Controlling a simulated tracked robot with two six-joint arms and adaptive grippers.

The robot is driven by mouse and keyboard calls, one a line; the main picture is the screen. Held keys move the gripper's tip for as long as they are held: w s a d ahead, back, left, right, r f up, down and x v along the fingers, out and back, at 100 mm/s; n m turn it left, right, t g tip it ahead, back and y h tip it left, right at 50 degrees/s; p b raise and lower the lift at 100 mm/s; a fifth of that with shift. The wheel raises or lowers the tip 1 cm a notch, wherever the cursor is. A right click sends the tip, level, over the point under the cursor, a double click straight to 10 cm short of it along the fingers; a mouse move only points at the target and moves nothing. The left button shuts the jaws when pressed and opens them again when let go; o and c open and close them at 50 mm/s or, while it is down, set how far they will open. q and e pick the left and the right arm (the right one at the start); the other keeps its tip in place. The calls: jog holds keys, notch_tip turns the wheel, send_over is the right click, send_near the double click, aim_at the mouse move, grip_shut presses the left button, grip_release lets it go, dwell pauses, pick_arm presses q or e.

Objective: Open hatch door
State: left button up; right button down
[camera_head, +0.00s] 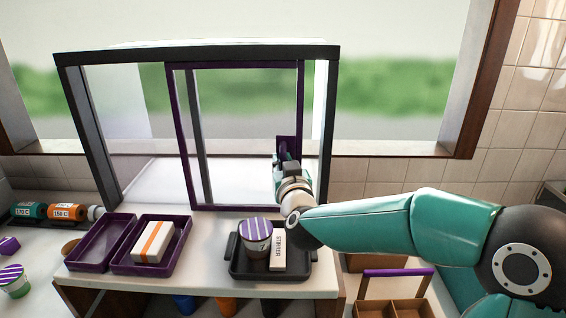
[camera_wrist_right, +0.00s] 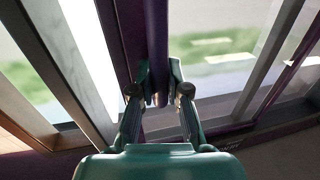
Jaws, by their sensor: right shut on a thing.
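The hatch door (camera_head: 178,140) is a clear pane in a purple frame, standing upright in a dark grey hatch frame (camera_head: 200,52). It covers the middle and right of the opening, with a narrow gap beside the right post. Its purple handle (camera_head: 290,144) is on the door's right side. My right gripper (camera_head: 283,163) is at this handle, its arm reaching in from the right. In the right wrist view, the gripper's fingers (camera_wrist_right: 160,88) are shut on the purple handle bar (camera_wrist_right: 157,45), one on each side. My left gripper is not in view.
Below the door, a black tray (camera_head: 268,275) holds a purple-striped cup (camera_head: 256,235) and a white box (camera_head: 278,252). Two purple trays (camera_head: 120,262) stand to the left, one holding an orange-striped box (camera_head: 153,242). A wooden crate (camera_head: 380,308) with a purple handle stands lower right.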

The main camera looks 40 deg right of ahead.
jog(key=c, duration=1.1)
grip_release()
jog(key=shift+c, duration=0.2)
jog(key=v, duration=1.2)
